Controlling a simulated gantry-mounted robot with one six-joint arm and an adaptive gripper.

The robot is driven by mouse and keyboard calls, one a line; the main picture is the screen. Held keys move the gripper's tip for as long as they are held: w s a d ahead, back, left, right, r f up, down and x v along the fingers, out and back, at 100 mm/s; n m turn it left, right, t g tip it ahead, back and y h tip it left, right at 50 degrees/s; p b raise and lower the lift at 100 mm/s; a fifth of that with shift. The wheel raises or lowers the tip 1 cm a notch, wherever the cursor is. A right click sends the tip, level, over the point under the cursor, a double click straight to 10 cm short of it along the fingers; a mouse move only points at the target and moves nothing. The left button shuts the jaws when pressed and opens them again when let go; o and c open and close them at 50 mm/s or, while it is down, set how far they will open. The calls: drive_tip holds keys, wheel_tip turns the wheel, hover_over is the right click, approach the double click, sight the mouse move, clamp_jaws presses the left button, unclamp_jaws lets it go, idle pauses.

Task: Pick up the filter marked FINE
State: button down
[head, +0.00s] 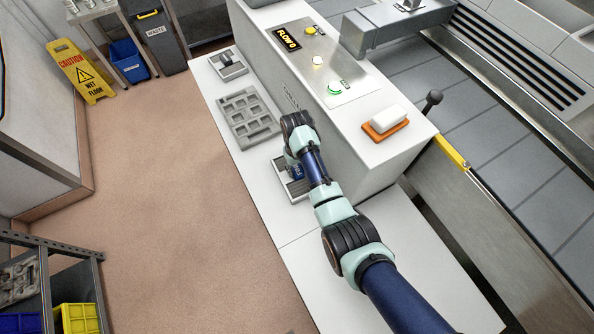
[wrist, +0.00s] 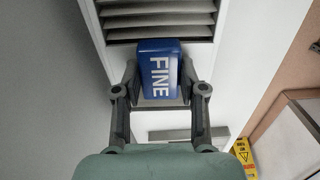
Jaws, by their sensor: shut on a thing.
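The filter marked FINE (wrist: 158,72) is a blue block with white lettering. In the wrist view it sits between the two fingers of my gripper (wrist: 158,88), which is shut on it. In the head view a bit of blue (head: 297,172) shows beneath my wrist, over a small grey tray (head: 300,195) on the white bench. My arm hides most of that spot, and I cannot tell whether the filter touches the tray.
A grey slatted part (wrist: 160,32) lies just beyond the filter. A grey tray with several recesses (head: 236,103) and a smaller grey holder (head: 233,72) stand further along the bench. A white console (head: 345,150) with buttons rises close beside my gripper, carrying an orange-and-white block (head: 386,122).

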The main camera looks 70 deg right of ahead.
sight(296, 169)
drive_tip(key=shift+r, duration=0.15)
drive_tip(key=shift+w+a+r, duration=0.1)
drive_tip(key=shift+r, duration=0.15)
wheel_tip(296, 169, up, 7)
drive_tip(key=p, duration=0.2)
drive_tip(key=shift+w+a+f+p, duration=0.1)
drive_tip(key=shift+p, duration=0.25)
drive_tip(key=w+a, duration=1.2)
drive_tip(key=a, duration=0.3)
drive_tip(key=shift+w+f+p, duration=0.3)
